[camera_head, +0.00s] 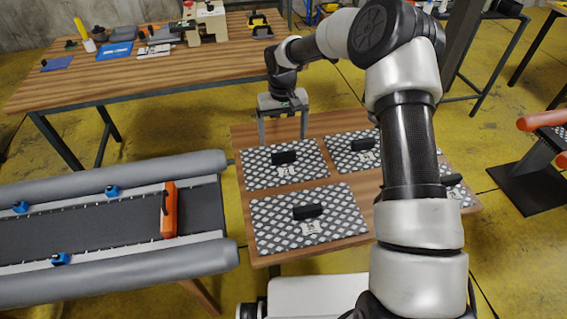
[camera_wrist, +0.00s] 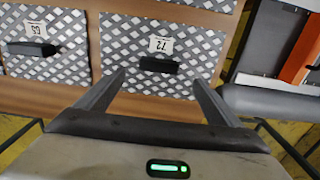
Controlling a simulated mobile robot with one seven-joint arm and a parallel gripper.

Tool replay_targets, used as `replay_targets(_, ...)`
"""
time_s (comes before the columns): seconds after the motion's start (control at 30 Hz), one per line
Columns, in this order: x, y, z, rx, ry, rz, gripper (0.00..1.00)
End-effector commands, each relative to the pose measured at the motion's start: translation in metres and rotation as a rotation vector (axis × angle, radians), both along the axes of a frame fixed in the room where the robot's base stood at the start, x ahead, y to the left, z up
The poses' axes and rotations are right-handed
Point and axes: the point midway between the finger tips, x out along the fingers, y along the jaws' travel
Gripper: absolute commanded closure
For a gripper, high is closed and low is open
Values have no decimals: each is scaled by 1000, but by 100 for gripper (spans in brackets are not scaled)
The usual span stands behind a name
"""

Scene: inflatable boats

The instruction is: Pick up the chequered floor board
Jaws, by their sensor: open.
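Several grey-and-white chequered floor boards lie flat on a wooden table (camera_head: 240,135), each with a black handle and a white label. The back left board (camera_head: 257,171) is nearest my gripper (camera_head: 283,141). In the wrist view this board (camera_wrist: 120,42), labelled 72, lies ahead of the fingers, its black handle (camera_wrist: 159,65) between the fingertips in the picture. A front left board (camera_head: 270,235) and a back right board (camera_head: 340,145) also show; my arm hides part of the right side. My gripper is open, empty and pointing down at the back edge.
An inflatable boat (camera_head: 110,270) with grey tubes and an orange bar (camera_head: 169,210) is left of the table. A long workbench (camera_head: 130,80) with tools stands behind. A black stand with orange rolls (camera_head: 540,122) is at the right. Yellow floor shows between them.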

Motion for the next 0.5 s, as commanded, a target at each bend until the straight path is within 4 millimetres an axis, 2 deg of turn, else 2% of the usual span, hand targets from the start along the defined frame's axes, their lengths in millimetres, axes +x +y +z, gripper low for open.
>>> replay_targets(0.03, -1, 0, -13, 1, 2, 1, 12)
replay_targets(0.1, 0, 0, -24, 1, 2, -1, 12)
replay_targets(0.37, 0, 0, -43, 0, -1, 0, 12)
replay_targets(0.5, -1, -2, -63, 1, 2, -2, 12)
